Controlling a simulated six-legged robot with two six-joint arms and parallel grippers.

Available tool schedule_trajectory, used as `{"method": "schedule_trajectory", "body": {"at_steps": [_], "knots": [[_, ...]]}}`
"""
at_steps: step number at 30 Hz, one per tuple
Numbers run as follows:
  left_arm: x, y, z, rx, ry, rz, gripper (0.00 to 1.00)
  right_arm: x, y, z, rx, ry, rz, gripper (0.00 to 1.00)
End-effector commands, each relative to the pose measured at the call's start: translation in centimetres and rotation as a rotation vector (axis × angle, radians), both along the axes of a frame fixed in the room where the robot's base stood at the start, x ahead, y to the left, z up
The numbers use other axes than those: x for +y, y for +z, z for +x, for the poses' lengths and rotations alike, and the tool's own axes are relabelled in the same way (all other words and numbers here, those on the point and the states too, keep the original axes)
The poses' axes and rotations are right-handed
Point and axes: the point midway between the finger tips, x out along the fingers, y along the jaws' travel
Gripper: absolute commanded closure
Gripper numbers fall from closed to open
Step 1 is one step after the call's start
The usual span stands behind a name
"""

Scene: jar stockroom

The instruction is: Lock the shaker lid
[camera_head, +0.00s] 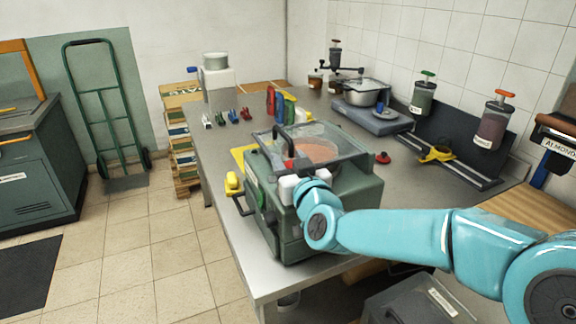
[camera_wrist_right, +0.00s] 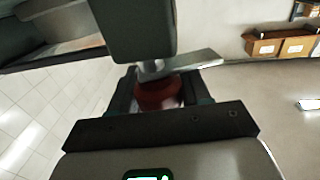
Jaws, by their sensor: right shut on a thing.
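The shaker (camera_head: 272,215) is a dark green box-shaped machine on the steel table. Its clear lid (camera_head: 325,148) lies down over the top, with a dark handle (camera_head: 276,135) and a reddish-brown round area visible through it. My right gripper (camera_head: 291,180) is at the shaker's front top edge, just below the lid's near edge. A red part (camera_head: 289,164) shows just beyond it. In the right wrist view the gripper is shut on a dark red knob (camera_wrist_right: 158,93) under a grey metal pin. Whether the lock is engaged cannot be told. My left gripper is not in view.
A yellow-handled piece (camera_head: 233,183) sits left of the shaker. Behind stand coloured bottles (camera_head: 271,100), a pot (camera_head: 362,92) on a grey base and wall-side dispensers (camera_head: 423,97). A red knob-like object (camera_head: 383,158) lies right. Free floor (camera_head: 170,250) is left of the table.

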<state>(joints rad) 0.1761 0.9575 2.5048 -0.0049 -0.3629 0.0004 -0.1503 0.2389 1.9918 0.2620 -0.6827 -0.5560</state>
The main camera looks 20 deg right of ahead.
Motion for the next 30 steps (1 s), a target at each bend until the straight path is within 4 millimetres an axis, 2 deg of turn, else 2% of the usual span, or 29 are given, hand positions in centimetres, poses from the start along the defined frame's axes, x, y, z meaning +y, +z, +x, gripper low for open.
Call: {"method": "schedule_trajectory", "body": {"at_steps": [12,30], "knots": [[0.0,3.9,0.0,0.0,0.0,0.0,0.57,-0.4,0.3,-0.1,0.005,-0.387,-0.005,0.84],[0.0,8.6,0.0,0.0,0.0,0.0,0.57,-1.4,0.3,-0.7,0.002,-0.955,-0.001,0.84]]}}
